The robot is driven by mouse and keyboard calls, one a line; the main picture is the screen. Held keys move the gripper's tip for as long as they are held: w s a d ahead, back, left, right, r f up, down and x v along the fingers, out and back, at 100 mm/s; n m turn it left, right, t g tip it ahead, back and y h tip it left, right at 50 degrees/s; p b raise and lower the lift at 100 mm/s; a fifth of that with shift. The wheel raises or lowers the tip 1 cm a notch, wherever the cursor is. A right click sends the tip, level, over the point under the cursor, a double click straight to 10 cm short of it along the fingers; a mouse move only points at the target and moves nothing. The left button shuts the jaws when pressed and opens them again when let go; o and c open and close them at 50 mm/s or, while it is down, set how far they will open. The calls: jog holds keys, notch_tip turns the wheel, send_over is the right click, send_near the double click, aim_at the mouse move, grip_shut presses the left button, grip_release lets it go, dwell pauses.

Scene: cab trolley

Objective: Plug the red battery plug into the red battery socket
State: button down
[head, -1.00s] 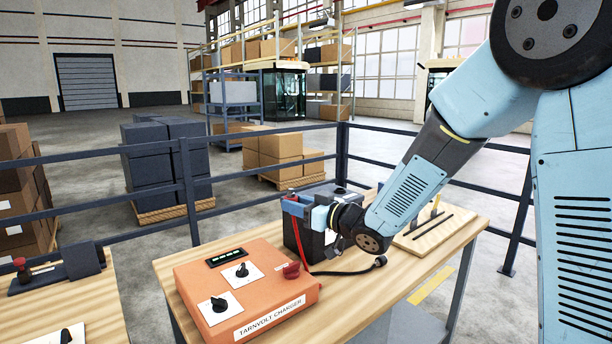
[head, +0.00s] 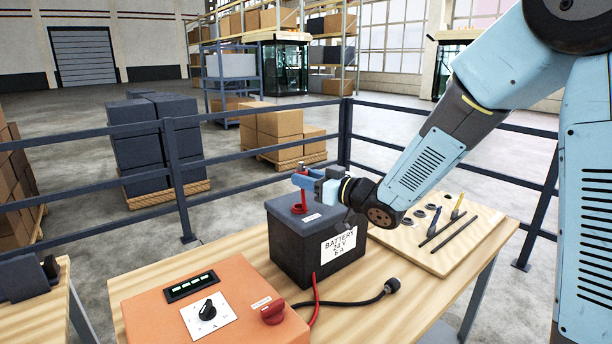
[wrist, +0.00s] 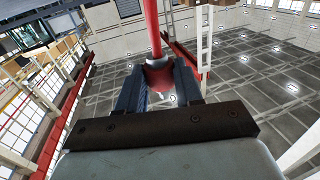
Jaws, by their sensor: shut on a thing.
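My gripper (head: 303,183) is above the left part of the dark battery's top (head: 284,240). It is shut on the red plug, which shows between the jaws in the wrist view (wrist: 158,76) with a red stem running from it. A red cable (head: 316,295) runs from the charger side to the battery's lower front edge.
The orange charger (head: 236,285) with a red knob-like part (head: 272,312) stands front left. A black cable ends in a dark plug (head: 392,285) on the table (head: 415,305). A wooden board (head: 465,235) with tools lies right. Dark railings (head: 171,150) stand behind.

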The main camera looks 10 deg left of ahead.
aim_at(306, 212)
jog(key=shift+s+a+f, duration=0.1)
jog(key=shift+a+f, duration=0.15)
jog(key=shift+f, duration=2.15)
jog(key=shift+s+f, duration=0.1)
jog(key=shift+f, duration=0.8)
dwell(1.2)
